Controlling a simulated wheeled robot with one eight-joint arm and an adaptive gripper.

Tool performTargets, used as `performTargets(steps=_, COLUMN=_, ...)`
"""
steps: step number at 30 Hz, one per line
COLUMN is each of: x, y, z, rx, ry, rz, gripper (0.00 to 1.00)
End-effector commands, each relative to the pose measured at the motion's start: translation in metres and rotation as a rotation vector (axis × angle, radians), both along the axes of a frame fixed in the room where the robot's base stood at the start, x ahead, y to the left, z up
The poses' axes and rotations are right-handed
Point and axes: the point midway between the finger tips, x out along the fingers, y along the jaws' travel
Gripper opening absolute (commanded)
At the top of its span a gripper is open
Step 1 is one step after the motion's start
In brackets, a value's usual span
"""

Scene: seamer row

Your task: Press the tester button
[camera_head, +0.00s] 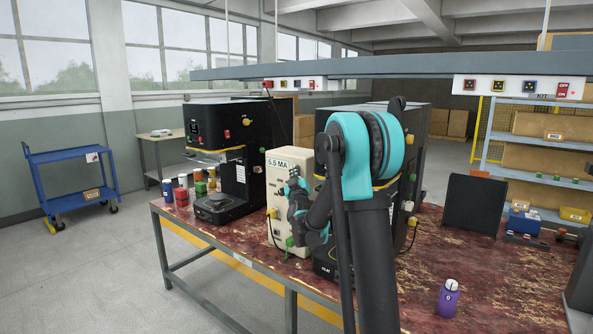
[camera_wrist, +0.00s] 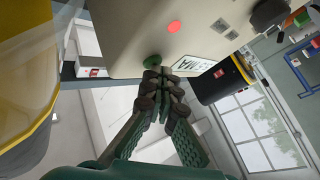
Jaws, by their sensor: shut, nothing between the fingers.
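The tester is a cream box (camera_head: 281,163) marked "5.5 MA" on the bench, between two black machines. In the wrist view its cream face (camera_wrist: 120,30) fills the top, with a round green button (camera_wrist: 152,61), a red light or button (camera_wrist: 173,27) and a dark knob (camera_wrist: 268,14). My gripper (camera_wrist: 163,75) is shut and empty. Its fingertips are right beside the green button and overlap its edge in the picture; I cannot tell whether they touch it. In the head view my gripper (camera_head: 293,187) is in front of the box, and my arm hides part of it.
A black machine (camera_head: 216,140) stands left of the tester, with several small cans (camera_head: 182,190) beside it. Another black machine (camera_head: 415,160) stands close on the right, partly behind my arm. A purple bottle (camera_head: 448,298) stands on the red worn bench (camera_head: 300,272). An overhead rail (camera_head: 380,68) crosses above.

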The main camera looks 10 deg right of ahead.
Motion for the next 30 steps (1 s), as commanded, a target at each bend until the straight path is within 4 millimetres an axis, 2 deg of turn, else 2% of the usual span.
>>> performTargets(steps=13, x=-0.011, y=0.011, z=0.000, rx=0.000, ry=0.000, rz=0.000, gripper=0.00)
performTargets(steps=23, x=-0.013, y=0.012, z=0.000, rx=0.001, ry=0.000, rz=0.000, gripper=0.00)
performTargets(steps=30, x=-0.026, y=0.026, z=0.000, rx=0.001, ry=0.000, rz=0.002, gripper=0.00)
